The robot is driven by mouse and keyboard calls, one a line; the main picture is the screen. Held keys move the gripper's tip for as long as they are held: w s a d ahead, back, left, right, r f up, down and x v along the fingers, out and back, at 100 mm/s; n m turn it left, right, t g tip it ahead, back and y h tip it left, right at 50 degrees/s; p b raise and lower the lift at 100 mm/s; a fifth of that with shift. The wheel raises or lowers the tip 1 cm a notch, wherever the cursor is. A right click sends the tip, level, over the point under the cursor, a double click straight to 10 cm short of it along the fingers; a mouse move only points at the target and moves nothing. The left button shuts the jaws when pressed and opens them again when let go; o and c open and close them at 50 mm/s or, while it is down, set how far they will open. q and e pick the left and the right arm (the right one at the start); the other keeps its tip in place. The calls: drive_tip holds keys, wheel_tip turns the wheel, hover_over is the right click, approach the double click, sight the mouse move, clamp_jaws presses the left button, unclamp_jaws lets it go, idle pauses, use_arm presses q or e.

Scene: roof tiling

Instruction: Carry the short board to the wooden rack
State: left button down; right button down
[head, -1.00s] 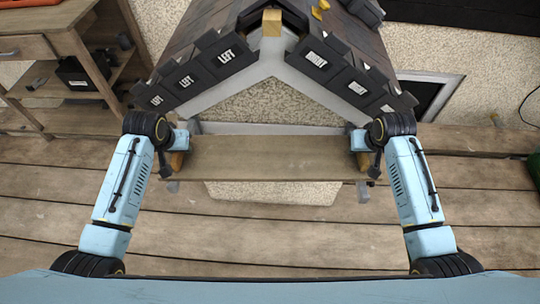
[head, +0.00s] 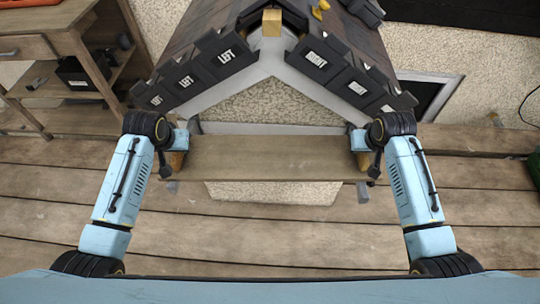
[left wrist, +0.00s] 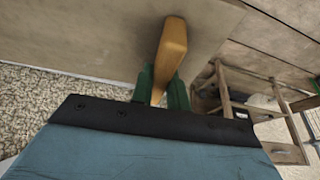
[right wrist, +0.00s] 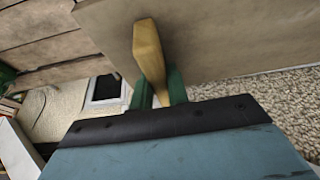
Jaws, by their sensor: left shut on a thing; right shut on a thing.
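The short board (head: 270,158) is a flat brown plank lying crosswise in front of the small model roof in the head view. A wooden handle stands at each end. My left gripper (head: 179,157) is shut on the left handle, which shows between green fingers in the left wrist view (left wrist: 172,45). My right gripper (head: 362,160) is shut on the right handle, also clear in the right wrist view (right wrist: 148,50). The board looks level between both arms. A wooden shelf unit, which may be the rack, (head: 105,50) stands at the upper left, apart from the board.
The roof (head: 270,70) has dark tiles marked LEFT and RIGHT on its slopes, close behind the board. A black box (head: 78,72) sits on the shelf unit. The plank floor (head: 270,235) is clear in front. A dark green object (head: 534,170) is at the right edge.

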use_arm(q)
drive_tip(key=shift+r, duration=0.2)
use_arm(e)
drive_tip(key=shift+r, duration=0.2)
idle(0.5)
